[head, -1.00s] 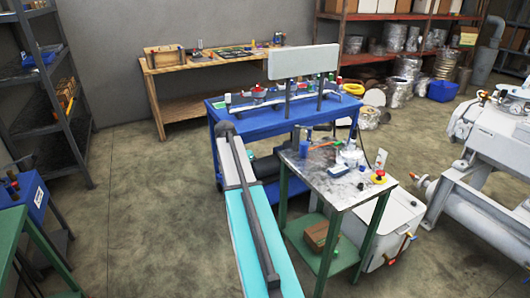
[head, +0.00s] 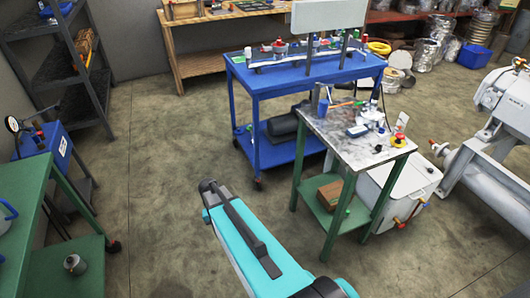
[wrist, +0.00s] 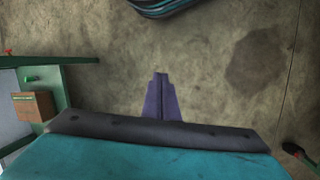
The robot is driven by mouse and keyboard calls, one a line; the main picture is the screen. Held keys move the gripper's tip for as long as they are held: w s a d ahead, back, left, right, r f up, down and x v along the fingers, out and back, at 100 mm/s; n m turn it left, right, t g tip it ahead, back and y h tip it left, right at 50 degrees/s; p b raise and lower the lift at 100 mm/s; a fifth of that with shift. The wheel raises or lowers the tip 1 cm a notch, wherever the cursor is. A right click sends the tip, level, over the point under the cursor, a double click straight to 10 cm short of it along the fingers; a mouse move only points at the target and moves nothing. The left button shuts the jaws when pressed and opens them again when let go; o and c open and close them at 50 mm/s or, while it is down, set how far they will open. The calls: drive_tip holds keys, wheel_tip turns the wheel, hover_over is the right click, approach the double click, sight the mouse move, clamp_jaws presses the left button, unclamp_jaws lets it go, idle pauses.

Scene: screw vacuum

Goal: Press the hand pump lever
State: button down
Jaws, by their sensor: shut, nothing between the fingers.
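My gripper (wrist: 160,78) shows in the wrist view as two purple-grey fingers together, empty, over bare floor. It touches nothing that I can see. In the head view my teal arm reaches in from the bottom; the fingers are hidden there.
A green table (head: 60,205) stands at the left, with a small canister (head: 75,264) on its lower shelf. A blue cart (head: 268,80) and a green-legged metal-topped table (head: 335,132) stand ahead and right. Floor (head: 150,170) between the left table and cart is clear.

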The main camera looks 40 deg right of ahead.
drive_tip(key=s+a+f+n, duration=0.2)
drive_tip(key=s+a+f, duration=0.1)
drive_tip(key=s+a, duration=0.2)
drive_tip(key=s+a+f+n+g, duration=0.1)
drive_tip(key=s+a+f, duration=0.3)
drive_tip(key=s, duration=0.5)
drive_tip(key=s+a+f+n+g, duration=0.1)
drive_tip(key=s+a+f+n, duration=0.2)
drive_tip(key=s+a, duration=0.3)
drive_tip(key=shift+s+f+y, duration=0.4)
drive_tip(key=shift+s, duration=0.7)
drive_tip(key=shift+a, duration=0.15)
